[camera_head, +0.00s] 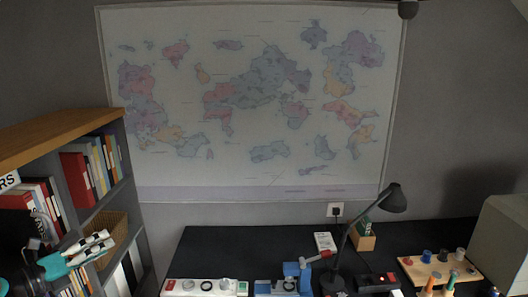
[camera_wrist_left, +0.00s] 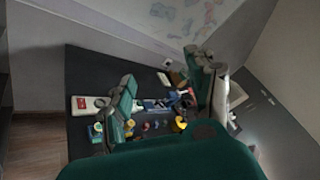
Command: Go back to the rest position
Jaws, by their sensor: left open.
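My left gripper (camera_head: 108,241) is at the lower left of the head view, in front of the bookshelf, with white and teal fingers. It is open, with nothing seen between the fingers. In the left wrist view the two green fingers of the gripper (camera_wrist_left: 158,85) stand wide apart, with the desk and its small objects visible beyond them. My right gripper is in neither view.
A bookshelf (camera_head: 75,124) with binders and a basket (camera_head: 112,240) is close to my left gripper. The dark desk (camera_head: 235,245) holds a lamp (camera_head: 392,199), a blue vise-like object (camera_head: 291,270), a white strip (camera_head: 190,288) and a wooden peg tray (camera_head: 411,271).

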